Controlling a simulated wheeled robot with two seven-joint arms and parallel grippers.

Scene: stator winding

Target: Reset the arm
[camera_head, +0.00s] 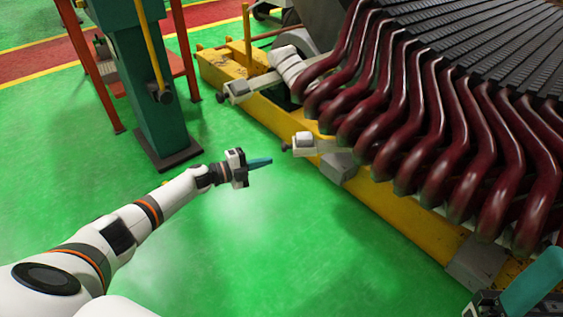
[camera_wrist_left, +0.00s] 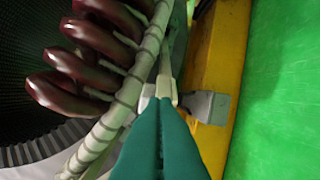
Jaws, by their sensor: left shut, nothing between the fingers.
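My left arm (camera_head: 120,232) reaches in from the lower left over the green floor. My left gripper (camera_head: 262,162) has teal fingers that are shut and empty. It is apart from the stator and points right toward a small white and grey fitting (camera_head: 304,144) on the yellow base. In the left wrist view the shut teal fingers (camera_wrist_left: 160,125) fill the lower middle. The stator's dark red winding coils (camera_head: 440,125) fill the right of the head view. A teal finger of my right gripper (camera_head: 532,285) shows at the lower right corner, cut off by the frame.
The yellow base (camera_head: 395,215) runs diagonally under the coils, with grey blocks along it. A dark green column (camera_head: 150,90) and a red-legged stand (camera_head: 188,55) stand at the upper left. Green floor (camera_head: 240,265) around my left arm is clear. A white wrapped ring (camera_wrist_left: 125,105) passes beside the coils.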

